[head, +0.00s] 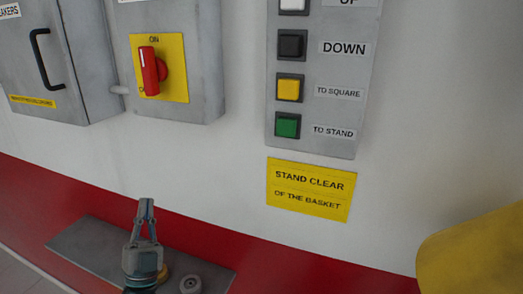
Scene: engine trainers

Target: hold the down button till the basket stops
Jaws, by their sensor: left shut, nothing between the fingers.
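The black DOWN button (291,44) is on a grey control panel (318,140) on the white wall, with a DOWN label to its right. A white button (293,5) is above it, partly cut off. A yellow button (290,88) and a green button (287,125) are below it. My left gripper (146,203) is at the lower left, shut and empty, pointing up. It is well below and left of the DOWN button and apart from it. My right gripper is not in view. I cannot identify the basket here.
A rotary switch with a red handle (152,72) is on a grey box left of the panel. A grey cabinet (75,65) has a black handle. A yellow sign (309,189) reads STAND CLEAR OF THE BASKET. A yellow rounded shape (475,255) fills the lower right.

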